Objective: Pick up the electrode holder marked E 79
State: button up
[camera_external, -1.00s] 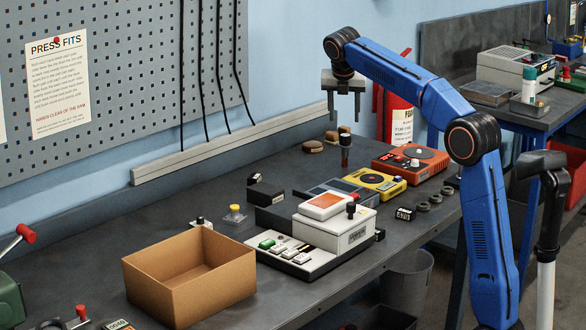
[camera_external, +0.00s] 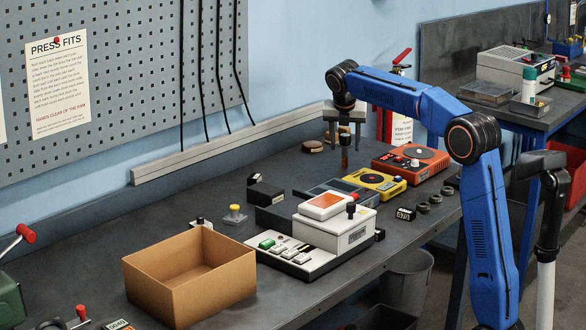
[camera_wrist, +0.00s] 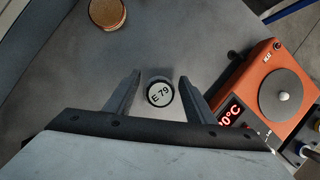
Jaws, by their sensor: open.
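The electrode holder marked E 79 (camera_wrist: 160,93) shows from above in the wrist view, its round white label in a dark rim. In the external view the holder (camera_external: 345,158) stands upright on the bench, a slim brown body below my gripper. My gripper (camera_external: 344,146) is open and points down over it. In the wrist view the two fingers of my gripper (camera_wrist: 158,80) lie left and right of the label, with a gap on each side. The holder's top is partly hidden by the fingers in the external view.
An orange hotplate-like unit (camera_wrist: 271,95) with a red display stands close to the right finger. A round brown-topped piece (camera_wrist: 107,12) lies beyond. A yellow unit (camera_external: 374,182), a white scale-like device (camera_external: 334,228) and an open cardboard box (camera_external: 190,275) stand nearer on the bench.

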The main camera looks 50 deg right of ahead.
jog(key=shift+x, duration=0.8)
jog(key=c, duration=1.1)
jog(key=shift+r, duration=0.1)
